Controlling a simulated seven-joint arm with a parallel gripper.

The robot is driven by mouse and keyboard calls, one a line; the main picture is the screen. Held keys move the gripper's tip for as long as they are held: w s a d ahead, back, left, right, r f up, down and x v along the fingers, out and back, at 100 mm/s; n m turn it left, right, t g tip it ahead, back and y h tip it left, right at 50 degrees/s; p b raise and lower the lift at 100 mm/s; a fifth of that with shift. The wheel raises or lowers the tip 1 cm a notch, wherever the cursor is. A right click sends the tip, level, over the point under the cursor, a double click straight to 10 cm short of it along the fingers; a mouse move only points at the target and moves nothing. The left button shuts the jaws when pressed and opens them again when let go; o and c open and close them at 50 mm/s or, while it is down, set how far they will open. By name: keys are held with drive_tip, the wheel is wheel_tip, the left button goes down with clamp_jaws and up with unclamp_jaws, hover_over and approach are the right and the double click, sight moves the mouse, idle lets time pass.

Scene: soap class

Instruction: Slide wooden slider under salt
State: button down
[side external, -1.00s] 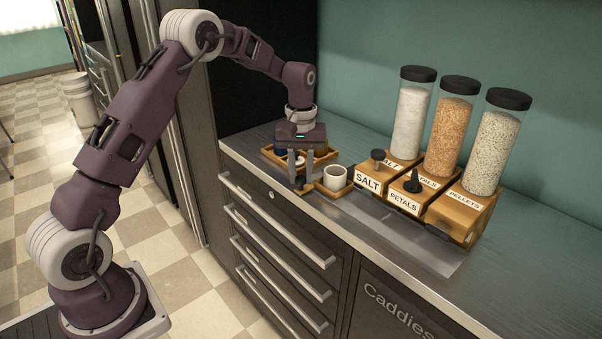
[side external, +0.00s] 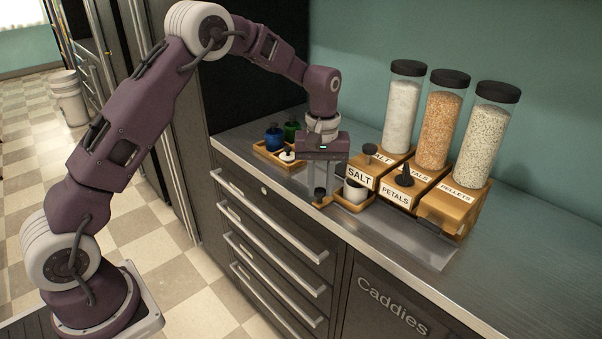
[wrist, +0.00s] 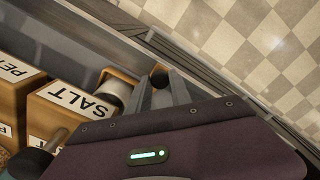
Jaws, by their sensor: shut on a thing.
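The wooden slider (side external: 343,204) is a small tray carrying a white cup (side external: 355,191), with a dark knob (side external: 320,194) on its handle end. It stands on the metal track just in front and left of the salt dispenser (side external: 360,178). My gripper (side external: 325,188) points down and is shut on the slider's knob. In the wrist view the knob (wrist: 160,76) sits between the fingertips; the cup (wrist: 117,92) is beside the salt block (wrist: 72,108), partly hidden by a finger. The salt jar (side external: 403,115) holds white grains.
The petals (side external: 396,195) and pellets (side external: 452,206) dispensers stand right of salt, close together. A wooden tray (side external: 268,155) with blue, green and white items stands behind left. The metal track (side external: 420,237) is clear to the right. The counter's front edge is near.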

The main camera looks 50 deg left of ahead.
drive_tip(key=shift+d, duration=1.4)
drive_tip(key=c, duration=1.2)
unclamp_jaws()
drive_tip(key=shift+o, duration=0.2)
wheel_tip(320, 180, up, 7)
